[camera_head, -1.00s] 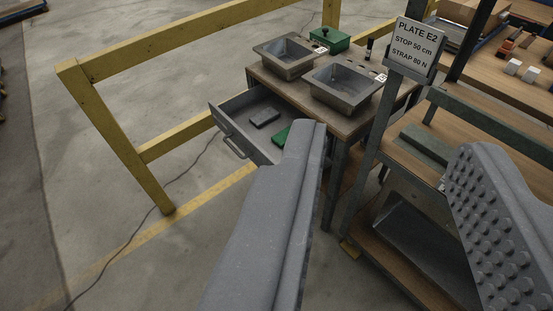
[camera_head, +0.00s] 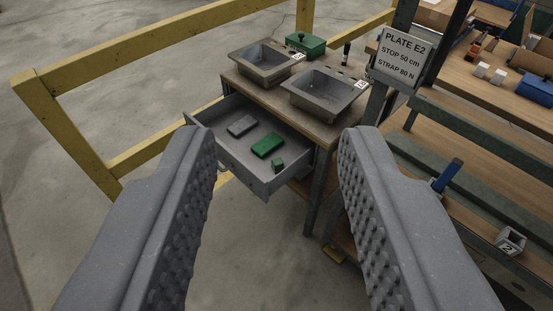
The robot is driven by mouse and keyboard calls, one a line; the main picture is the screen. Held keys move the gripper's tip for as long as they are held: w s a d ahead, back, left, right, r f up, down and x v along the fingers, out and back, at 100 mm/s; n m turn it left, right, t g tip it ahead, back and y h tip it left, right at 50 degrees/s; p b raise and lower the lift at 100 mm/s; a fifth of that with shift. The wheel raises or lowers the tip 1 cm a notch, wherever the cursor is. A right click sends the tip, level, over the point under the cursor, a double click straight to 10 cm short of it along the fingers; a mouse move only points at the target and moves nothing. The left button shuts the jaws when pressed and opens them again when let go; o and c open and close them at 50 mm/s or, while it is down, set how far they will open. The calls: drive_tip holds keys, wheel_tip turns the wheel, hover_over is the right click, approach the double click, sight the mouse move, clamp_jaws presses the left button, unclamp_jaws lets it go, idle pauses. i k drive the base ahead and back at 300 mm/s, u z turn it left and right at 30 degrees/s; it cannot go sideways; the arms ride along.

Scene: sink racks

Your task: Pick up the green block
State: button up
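A flat green block (camera_head: 267,145) lies in the open drawer (camera_head: 227,153) of the small sink table. A smaller green cube (camera_head: 278,165) lies in the same drawer, nearer its front right corner. A dark grey block (camera_head: 241,126) lies to the left of the flat green one. My gripper (camera_head: 273,142) is open and empty. Its two studded grey fingers stand wide apart in the foreground, and the drawer shows between and beyond their tips. No finger touches anything.
Two metal basins (camera_head: 265,63) and (camera_head: 325,93) sit in the table (camera_head: 262,95), with a green lidded box (camera_head: 305,43) behind. A yellow rail (camera_head: 70,130) stands left. A rack with a sign (camera_head: 402,56) stands right. The floor left is clear.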

sight(278, 165)
drive_tip(key=z, duration=0.05)
drive_tip(key=i, duration=0.9)
drive_tip(key=u, duration=2.8)
drive_tip(key=k, duration=0.95)
drive_tip(key=z, duration=1.4)
